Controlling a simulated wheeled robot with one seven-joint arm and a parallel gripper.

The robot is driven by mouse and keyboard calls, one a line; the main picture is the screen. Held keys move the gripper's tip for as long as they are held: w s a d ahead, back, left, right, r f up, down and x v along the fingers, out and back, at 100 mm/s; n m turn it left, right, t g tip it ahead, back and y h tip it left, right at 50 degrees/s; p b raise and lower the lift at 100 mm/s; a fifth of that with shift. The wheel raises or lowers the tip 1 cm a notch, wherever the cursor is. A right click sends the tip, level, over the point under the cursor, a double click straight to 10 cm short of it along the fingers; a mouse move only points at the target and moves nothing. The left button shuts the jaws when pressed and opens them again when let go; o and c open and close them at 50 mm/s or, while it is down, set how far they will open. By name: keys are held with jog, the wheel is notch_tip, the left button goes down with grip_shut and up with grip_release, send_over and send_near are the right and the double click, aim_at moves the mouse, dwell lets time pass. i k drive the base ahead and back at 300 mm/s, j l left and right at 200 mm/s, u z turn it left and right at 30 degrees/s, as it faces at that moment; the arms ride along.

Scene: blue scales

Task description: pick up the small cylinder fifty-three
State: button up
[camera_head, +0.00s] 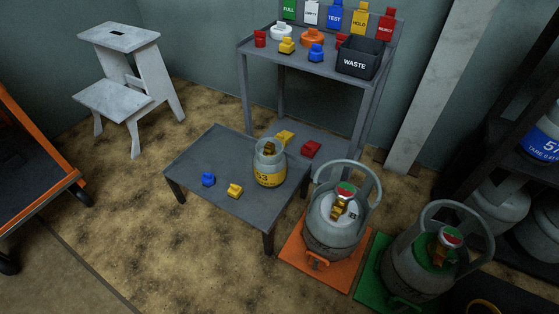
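The small cylinder fifty-three (270,166) stands upright on the low grey table (213,160), near its right side. It is grey with a yellow band reading "53", though the first digit is partly turned away, and it has a brass valve inside a collar on top. My gripper is not in view, and nothing is seen holding the cylinder.
Larger cylinders stand right on an orange scale (293,243) and a green scale (372,262). A shelf bench (262,51) with a waste bin (360,59) stands behind. A step stool (119,40) is left.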

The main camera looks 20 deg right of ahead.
aim_at(270, 162)
jog(key=i+j+z, duration=0.2)
jog(key=i+j, duration=0.15)
jog(key=j, duration=0.25)
jog(key=i+j+z, duration=0.1)
jog(key=j, duration=0.2)
jog(key=i+j+z, duration=0.15)
jog(key=j, duration=0.2)
